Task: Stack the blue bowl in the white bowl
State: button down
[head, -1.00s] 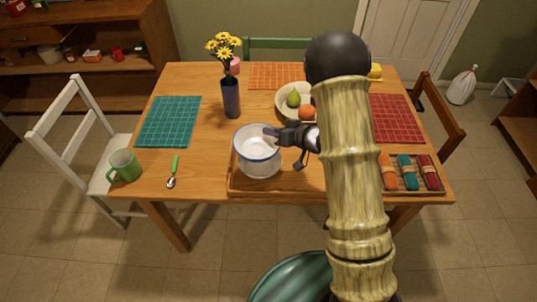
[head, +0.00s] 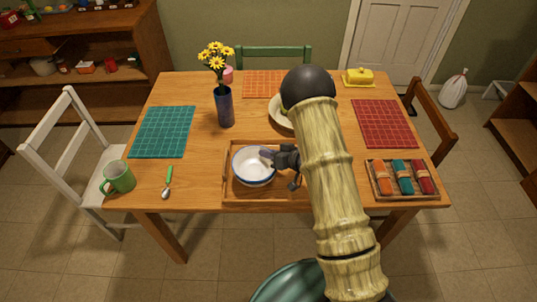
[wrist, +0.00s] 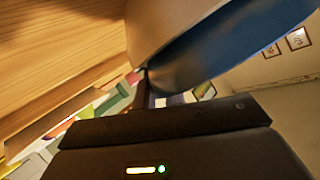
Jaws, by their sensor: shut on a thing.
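The blue bowl (head: 252,164) has a pale inside and a blue rim. In the head view it is upright, low over the wooden tray at the table's front. My gripper (head: 270,155) is shut on its right rim. The wrist view shows the bowl's pale inside and blue outside (wrist: 225,45) close up. The white bowl (head: 254,186) is almost wholly hidden under it, with only a thin pale edge showing at the front. I cannot tell whether the blue bowl rests fully inside it.
The wooden tray (head: 231,194) surrounds the bowls. A blue vase with yellow flowers (head: 225,107) stands behind. A green mug (head: 119,177) and a spoon (head: 168,180) lie left. A tray of rolled cloths (head: 403,178) is right. My arm partly hides a fruit bowl (head: 281,113).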

jog(key=shift+s+f, duration=0.25)
jog(key=shift+f, duration=0.05)
jog(key=c, duration=1.5)
grip_release()
jog(key=shift+a+f, duration=0.1)
jog(key=shift+o, duration=0.2)
jog(key=shift+s+d+r, duration=0.15)
jog(key=shift+d+r, duration=0.1)
jog(key=shift+d, duration=0.05)
jog(key=v, duration=1.1)
jog(key=shift+d+b, duration=0.15)
jog(key=shift+b, duration=0.2)
jog(key=shift+r, duration=0.1)
